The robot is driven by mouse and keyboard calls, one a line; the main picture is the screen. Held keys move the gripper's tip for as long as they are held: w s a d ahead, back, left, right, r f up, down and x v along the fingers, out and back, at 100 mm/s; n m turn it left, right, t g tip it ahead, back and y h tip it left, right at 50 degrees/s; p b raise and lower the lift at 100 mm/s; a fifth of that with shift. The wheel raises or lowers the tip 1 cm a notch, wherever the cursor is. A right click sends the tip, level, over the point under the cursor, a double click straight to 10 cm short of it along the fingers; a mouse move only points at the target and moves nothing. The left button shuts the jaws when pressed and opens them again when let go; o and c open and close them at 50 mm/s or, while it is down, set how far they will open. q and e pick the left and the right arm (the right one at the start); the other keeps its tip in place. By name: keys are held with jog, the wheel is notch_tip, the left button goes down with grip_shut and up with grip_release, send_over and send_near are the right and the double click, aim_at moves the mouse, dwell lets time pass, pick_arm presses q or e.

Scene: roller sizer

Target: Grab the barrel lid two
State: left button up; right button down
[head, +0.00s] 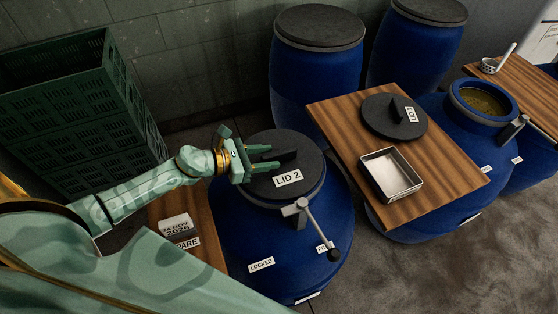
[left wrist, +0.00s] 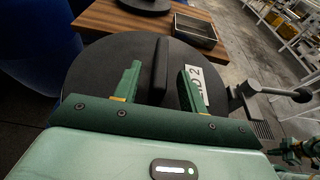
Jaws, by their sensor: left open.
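The barrel lid two (head: 310,170) is a round black lid with a white "LID 2" label and a raised bar handle (head: 285,155). It sits on a blue barrel (head: 240,235) in the middle of the head view. My left gripper (head: 268,158) is open over the lid, its fingers pointing across the top. In the left wrist view the handle (left wrist: 160,70) stands between the two open green fingers (left wrist: 158,82), apart from both.
A wooden board (head: 335,105) to the right bears another black lid (head: 378,118) and a metal tray (head: 390,172). An open blue barrel (head: 483,100) stands beyond. Green crates (head: 70,100) are at left, closed blue barrels (head: 316,65) behind. Floor is free at lower right.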

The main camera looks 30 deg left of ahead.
pick_arm(q)
jog(key=shift+x, duration=0.9)
grip_shut()
jog(key=shift+r, duration=0.1)
